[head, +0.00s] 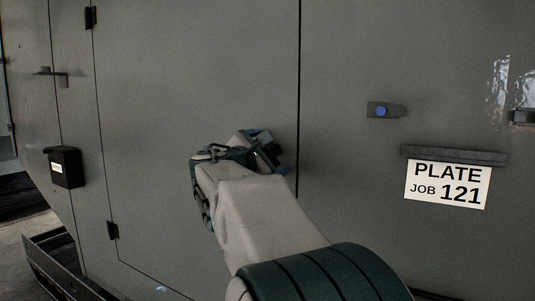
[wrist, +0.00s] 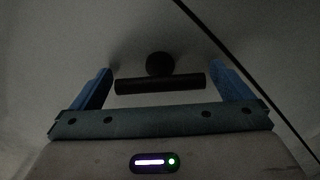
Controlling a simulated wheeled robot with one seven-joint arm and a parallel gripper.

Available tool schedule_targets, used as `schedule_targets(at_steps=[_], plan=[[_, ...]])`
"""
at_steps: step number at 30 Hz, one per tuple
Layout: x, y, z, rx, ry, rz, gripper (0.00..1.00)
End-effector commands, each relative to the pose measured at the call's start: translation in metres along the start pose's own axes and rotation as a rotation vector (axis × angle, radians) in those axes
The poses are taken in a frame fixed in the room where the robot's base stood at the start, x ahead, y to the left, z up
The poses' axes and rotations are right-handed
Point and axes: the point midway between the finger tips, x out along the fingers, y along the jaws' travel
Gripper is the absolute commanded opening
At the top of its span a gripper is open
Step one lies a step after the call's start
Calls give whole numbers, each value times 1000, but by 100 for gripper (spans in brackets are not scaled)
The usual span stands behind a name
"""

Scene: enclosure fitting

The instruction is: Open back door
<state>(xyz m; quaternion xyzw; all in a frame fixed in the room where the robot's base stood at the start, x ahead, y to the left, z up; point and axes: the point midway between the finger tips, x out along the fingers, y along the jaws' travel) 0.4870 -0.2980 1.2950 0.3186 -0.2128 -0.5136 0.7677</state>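The grey door panel (head: 190,75) fills the left middle of the head view, with a dark vertical seam along its right side and two black hinges (head: 90,17) on its left side. My gripper (head: 268,150) is at the panel just left of that seam. In the wrist view, a black T-shaped handle (wrist: 160,84) stands out from the grey surface on a round base. My gripper's blue fingers (wrist: 162,75) are spread wide, one on each side of the handle, with gaps visible between fingers and bar. The gripper hides the handle in the head view.
Right of the seam are a small latch with a blue button (head: 382,110) and a "PLATE JOB 121" sign (head: 447,184) under a dark strip. A black box (head: 65,167) and a small bracket (head: 54,75) are on the left wall. A dark rail (head: 62,265) lies low at left.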

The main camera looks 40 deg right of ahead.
Motion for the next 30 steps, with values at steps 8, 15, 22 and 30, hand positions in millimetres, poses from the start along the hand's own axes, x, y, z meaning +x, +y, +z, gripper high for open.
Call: schedule_targets(at_steps=[8,15,22,30], plan=[[-3,0,0,0,0,1,100],[-40,0,0,2,1,4,100],[-93,0,-1,2,2,4,100],[-132,0,0,0,0,1,100]])
